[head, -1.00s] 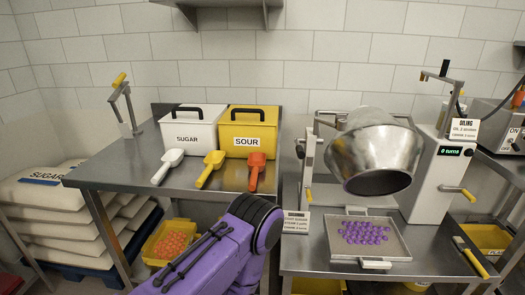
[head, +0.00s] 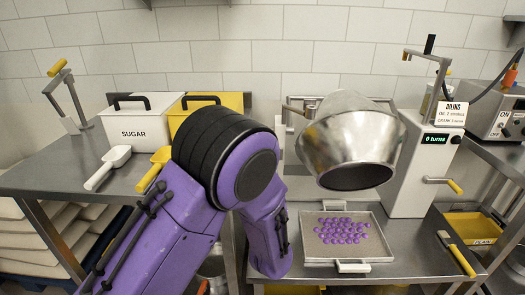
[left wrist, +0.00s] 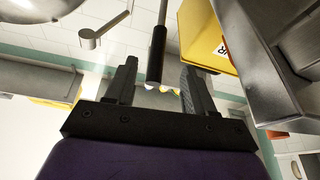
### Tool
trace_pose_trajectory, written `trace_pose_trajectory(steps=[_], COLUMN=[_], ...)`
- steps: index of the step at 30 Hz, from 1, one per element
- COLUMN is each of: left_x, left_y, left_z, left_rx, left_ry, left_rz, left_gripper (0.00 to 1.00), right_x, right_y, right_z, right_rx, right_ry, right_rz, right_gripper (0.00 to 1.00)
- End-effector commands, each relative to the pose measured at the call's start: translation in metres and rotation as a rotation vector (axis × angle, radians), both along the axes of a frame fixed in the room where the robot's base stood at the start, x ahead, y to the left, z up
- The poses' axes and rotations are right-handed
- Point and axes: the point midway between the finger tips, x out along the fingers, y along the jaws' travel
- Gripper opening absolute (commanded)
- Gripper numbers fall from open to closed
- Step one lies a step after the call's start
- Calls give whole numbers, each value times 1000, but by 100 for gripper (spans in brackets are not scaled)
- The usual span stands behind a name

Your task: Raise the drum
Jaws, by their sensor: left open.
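The steel drum (head: 352,148) hangs tilted above the right table, its dark mouth facing down and forward. My left arm reaches over the gap between the tables and hides its own gripper in the head view. In the left wrist view my left gripper (left wrist: 157,85) is open, its two black fingers apart. A dark rod-like handle on a silver shaft (left wrist: 157,55) shows between or beyond the fingers; I cannot tell how close it is. Part of a rounded metal body, likely the drum (left wrist: 40,8), shows at the top left. My right gripper is not in view.
Below the drum, a tray (head: 384,250) holds many purple gummies. The white oiling unit (head: 408,175) with a yellow-handled crank (head: 455,186) stands at right. The sugar bin (head: 150,125), yellow bin (head: 190,118) and scoops (head: 108,167) stand on the left table.

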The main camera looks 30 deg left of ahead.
Motion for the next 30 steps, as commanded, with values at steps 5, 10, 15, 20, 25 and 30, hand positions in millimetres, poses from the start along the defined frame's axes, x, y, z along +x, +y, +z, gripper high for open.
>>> trace_pose_trajectory(steps=[5,10,15,20,25,30], left_x=[12,39,64,74,76,76], left_y=[10,33,52,60,61,61], left_z=[28,43,54,58,58,58], left_rx=[13,12,12,14,15,14], left_ry=[-64,-60,-59,-57,-56,-56], left_rz=[27,28,25,24,22,22], left_gripper=[54,54,54,54,54,28], right_x=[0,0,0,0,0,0], right_y=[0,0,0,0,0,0], right_z=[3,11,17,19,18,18], right_rx=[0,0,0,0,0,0], right_ry=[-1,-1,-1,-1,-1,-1], right_rz=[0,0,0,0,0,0], right_gripper=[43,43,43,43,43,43])
